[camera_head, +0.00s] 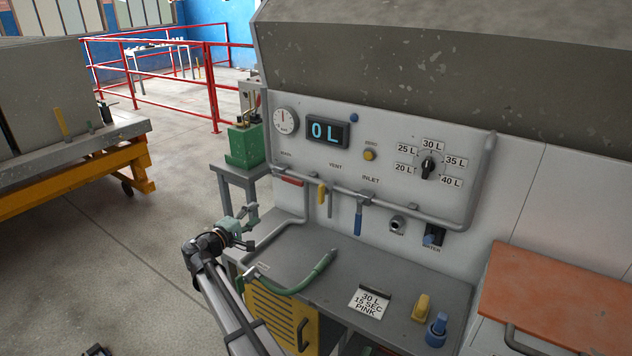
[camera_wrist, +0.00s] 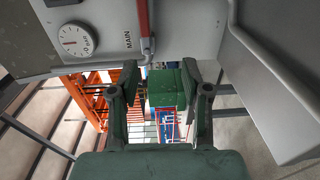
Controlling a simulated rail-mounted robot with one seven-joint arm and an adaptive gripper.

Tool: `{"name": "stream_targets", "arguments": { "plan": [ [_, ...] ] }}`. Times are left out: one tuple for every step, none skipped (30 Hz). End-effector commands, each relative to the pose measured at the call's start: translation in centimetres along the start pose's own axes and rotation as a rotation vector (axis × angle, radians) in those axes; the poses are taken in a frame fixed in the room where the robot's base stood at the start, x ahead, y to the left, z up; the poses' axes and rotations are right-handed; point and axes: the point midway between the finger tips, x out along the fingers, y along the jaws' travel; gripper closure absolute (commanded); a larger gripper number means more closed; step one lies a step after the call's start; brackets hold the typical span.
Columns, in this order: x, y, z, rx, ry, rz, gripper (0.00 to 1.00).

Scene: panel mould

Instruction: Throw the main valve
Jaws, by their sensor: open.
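The main valve has a red lever handle (camera_head: 292,181) on the pipe at the left end of the white panel, below the MAIN label. In the wrist view the red lever (camera_wrist: 143,18) runs from the top edge down to a pipe fitting, beside the label. My gripper (camera_head: 250,227) is open and empty, in front of and below the lever, left of the bench. In the wrist view my gripper (camera_wrist: 157,70) has its fingers spread, with the lever above and beyond the gap between them. Nothing is held.
A yellow handle (camera_head: 321,194) and a blue handle (camera_head: 358,218) hang right of the red one. The display (camera_head: 327,132) reads 0 L. A green hose (camera_head: 300,284) and a card (camera_head: 369,302) lie on the bench (camera_head: 335,262). A green box (camera_head: 245,146) stands behind, left of the panel.

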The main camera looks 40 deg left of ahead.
Motion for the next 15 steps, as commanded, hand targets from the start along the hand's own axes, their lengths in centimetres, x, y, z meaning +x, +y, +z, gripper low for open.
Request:
{"name": "stream_targets", "arguments": {
  "plan": [
    [0.7,1.2,0.1,0.001,-0.005,0.015,0.52],
    [1.0,1.8,0.2,0.0,-0.008,0.021,0.52],
    [1.4,2.3,0.4,0.0,-0.011,0.027,0.52],
    [1.6,2.6,0.4,-0.001,-0.012,0.03,0.52],
    [1.8,2.8,0.5,-0.001,-0.013,0.033,0.52],
    [2.0,3.0,0.5,-0.002,-0.014,0.034,0.52],
    [2.2,3.0,0.5,-0.002,-0.014,0.034,0.52],
    [2.5,3.0,0.5,-0.002,-0.014,0.034,0.52],
    [2.8,3.1,0.4,-0.002,-0.014,0.034,0.52],
    [3.2,3.1,0.4,-0.002,-0.013,0.034,0.52],
    [3.6,3.1,0.4,-0.003,-0.013,0.034,0.52],
    [4.2,3.1,0.5,-0.003,-0.014,0.033,0.52],
    [4.8,3.2,0.5,-0.003,-0.015,0.033,0.52],
    [5.3,3.2,0.5,-0.003,-0.016,0.033,0.52],
    [6.1,3.2,0.4,-0.004,-0.015,0.033,0.52]
  ]
}}
